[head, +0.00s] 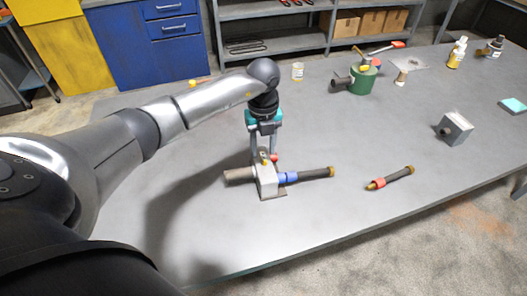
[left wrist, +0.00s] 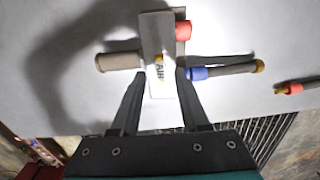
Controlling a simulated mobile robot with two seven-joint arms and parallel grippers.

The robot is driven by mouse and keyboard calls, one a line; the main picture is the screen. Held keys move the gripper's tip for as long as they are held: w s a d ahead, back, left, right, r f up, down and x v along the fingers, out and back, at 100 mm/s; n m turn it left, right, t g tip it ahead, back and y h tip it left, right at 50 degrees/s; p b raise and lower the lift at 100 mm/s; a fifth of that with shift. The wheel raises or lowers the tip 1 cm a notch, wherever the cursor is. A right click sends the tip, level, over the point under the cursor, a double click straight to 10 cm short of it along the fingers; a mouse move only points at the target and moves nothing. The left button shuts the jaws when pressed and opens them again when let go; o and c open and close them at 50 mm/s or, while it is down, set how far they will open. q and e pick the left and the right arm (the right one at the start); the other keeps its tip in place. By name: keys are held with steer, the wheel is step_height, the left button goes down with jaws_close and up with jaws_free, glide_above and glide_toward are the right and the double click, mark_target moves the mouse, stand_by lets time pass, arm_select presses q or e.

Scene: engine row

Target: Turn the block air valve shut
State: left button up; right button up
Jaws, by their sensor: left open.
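The block air valve is a grey block (head: 267,184) on a small plate on the table, and it also shows in the left wrist view (left wrist: 154,30). A yellow part marked AIR (left wrist: 160,72) is on it. A brown stub (head: 239,176) points left, and a dark hose (head: 316,173) with a blue collar (head: 288,178) points right. A red part (left wrist: 183,30) sits at its far side. My left gripper (head: 262,157) is open and points down over the block, its fingers on either side of the AIR part in the left wrist view. Contact cannot be told.
A loose hose with a red collar (head: 378,184) lies to the right. A grey box (head: 457,129), a green pot (head: 362,82), a small white jar (head: 297,72) and bottles (head: 457,54) stand farther back. The table (head: 190,240) is bare in front and left of the valve.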

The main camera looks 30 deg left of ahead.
arm_select(q)
steer(key=shift+f, duration=1)
jaws_close()
